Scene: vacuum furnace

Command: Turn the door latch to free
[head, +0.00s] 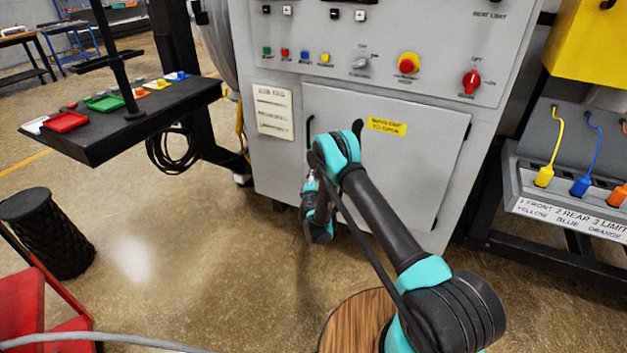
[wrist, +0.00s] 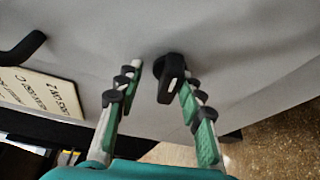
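The door latch (wrist: 172,80) is a small black knob with a projecting lever on the grey panel, seen in the wrist view. My gripper (wrist: 158,76) is open, its green-padded fingers on either side of the latch. The right finger is very near the latch; I cannot tell if it touches. A gap shows on the left finger's side. In the head view my gripper (head: 311,178) is in front of the grey furnace door (head: 428,165), near its left edge. The latch is hidden behind my arm there.
A black handle (head: 310,132) is on the door's left edge, and a text plate (head: 273,110) is left of it. A yellow label (head: 386,127) is on the door. A tool shelf (head: 140,120) stands left; a cable rack (head: 570,190) stands right.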

